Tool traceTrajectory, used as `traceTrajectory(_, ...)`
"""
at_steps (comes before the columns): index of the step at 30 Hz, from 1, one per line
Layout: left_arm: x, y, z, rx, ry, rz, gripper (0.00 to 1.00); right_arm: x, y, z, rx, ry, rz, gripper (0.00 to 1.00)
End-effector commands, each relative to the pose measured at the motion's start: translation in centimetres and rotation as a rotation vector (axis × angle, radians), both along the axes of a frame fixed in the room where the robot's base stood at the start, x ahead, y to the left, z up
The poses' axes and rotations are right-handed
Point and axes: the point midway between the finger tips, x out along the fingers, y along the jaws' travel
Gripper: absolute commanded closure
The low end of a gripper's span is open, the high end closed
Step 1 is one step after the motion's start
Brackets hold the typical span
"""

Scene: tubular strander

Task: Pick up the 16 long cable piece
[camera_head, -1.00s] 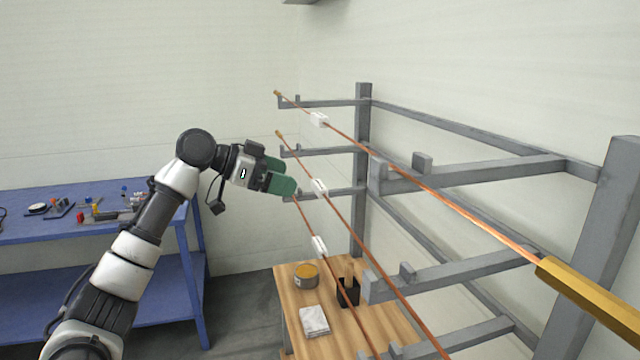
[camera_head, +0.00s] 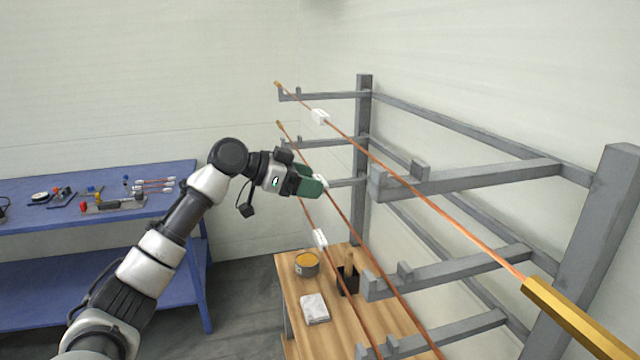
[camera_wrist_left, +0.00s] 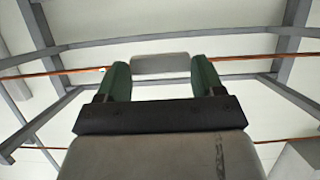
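Three long copper cables hang on a grey rack: a top one (camera_head: 400,178), a middle one (camera_head: 350,222) and a lower one (camera_head: 337,268). Each carries a white block: top (camera_head: 320,116), middle (camera_head: 321,180) and lower (camera_head: 320,238). No number is readable. My left gripper (camera_head: 312,187), with green fingers, is at the middle block and partly covers it. In the left wrist view its fingers (camera_wrist_left: 161,78) are apart, with a white block (camera_wrist_left: 160,63) between or just beyond them; contact cannot be told. My right gripper is out of view.
The grey rack (camera_head: 364,110) has several arms with upright stops. A brass hexagonal end (camera_head: 580,315) is on the top cable at right. Below is a wooden table (camera_head: 290,300) with a tin (camera_head: 306,265), a black holder (camera_head: 348,282) and a white cloth (camera_head: 314,309). A blue bench (camera_head: 150,212) stands left.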

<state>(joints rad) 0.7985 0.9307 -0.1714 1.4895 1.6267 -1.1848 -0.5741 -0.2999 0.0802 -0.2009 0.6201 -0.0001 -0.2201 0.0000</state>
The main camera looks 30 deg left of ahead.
Motion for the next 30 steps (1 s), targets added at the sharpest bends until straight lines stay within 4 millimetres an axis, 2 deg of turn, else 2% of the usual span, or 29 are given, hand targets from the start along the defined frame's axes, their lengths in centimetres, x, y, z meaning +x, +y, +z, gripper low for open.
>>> traceTrajectory(1,0.0,0.0,0.0,0.000,0.000,0.000,0.48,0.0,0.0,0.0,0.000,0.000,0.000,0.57)
traceTrajectory(4,0.0,0.0,0.0,0.000,0.000,0.000,0.62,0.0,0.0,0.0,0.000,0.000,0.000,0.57)
traceTrajectory(13,0.0,0.1,0.1,0.000,-0.002,0.001,0.63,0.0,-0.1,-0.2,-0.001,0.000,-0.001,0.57)
traceTrajectory(18,-0.3,0.3,0.6,-0.001,-0.005,0.001,0.63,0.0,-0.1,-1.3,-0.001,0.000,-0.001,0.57)
traceTrajectory(30,-0.3,0.3,6.5,-0.002,-0.007,0.000,0.63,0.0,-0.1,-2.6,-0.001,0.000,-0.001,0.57)
